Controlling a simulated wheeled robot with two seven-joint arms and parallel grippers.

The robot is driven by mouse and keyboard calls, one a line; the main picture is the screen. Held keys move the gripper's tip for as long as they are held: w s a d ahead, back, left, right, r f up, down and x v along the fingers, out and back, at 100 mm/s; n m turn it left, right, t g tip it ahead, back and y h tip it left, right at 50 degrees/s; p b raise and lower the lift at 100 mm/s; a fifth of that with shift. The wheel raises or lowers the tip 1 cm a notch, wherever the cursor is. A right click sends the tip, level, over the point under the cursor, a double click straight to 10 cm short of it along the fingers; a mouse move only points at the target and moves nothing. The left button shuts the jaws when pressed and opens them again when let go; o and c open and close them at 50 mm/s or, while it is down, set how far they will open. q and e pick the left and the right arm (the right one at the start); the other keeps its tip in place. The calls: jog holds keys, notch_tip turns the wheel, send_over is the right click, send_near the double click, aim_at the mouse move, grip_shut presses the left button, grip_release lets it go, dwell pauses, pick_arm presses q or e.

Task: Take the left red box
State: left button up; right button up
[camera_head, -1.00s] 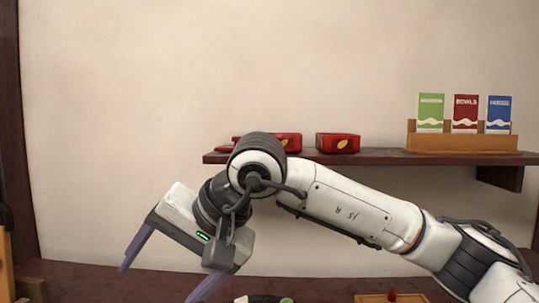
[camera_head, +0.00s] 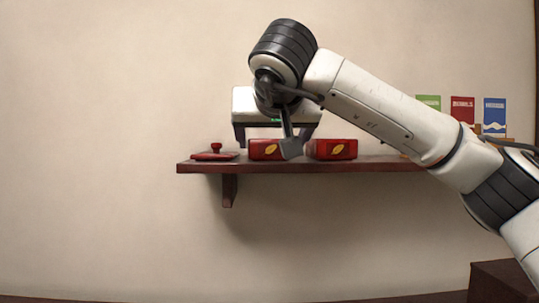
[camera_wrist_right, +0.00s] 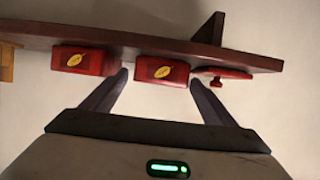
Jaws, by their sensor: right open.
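The left red box (camera_head: 262,150), with a gold leaf mark, sits on the dark wooden shelf (camera_head: 300,166). Part of it is hidden behind my right gripper (camera_head: 274,138). A second red box (camera_head: 332,149) sits to its right. In the right wrist view, which shows the shelf upside down, the left red box (camera_wrist_right: 162,71) appears between the fingertips of my open right gripper (camera_wrist_right: 158,77). Nothing is held; I cannot tell whether the fingers touch the box. My left gripper is not in view.
A red lid-like piece with a knob (camera_head: 214,153) lies on the shelf left of the boxes. At the right, green, red and blue cards (camera_head: 462,110) stand in a wooden holder, partly behind my right arm. The wall backs the shelf.

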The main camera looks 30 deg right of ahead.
jog(key=x, duration=0.4)
jog(key=shift+w+d+r, duration=0.15)
jog(key=shift+w, duration=0.3)
jog(key=c, duration=0.8)
jog(key=shift+c, duration=0.2)
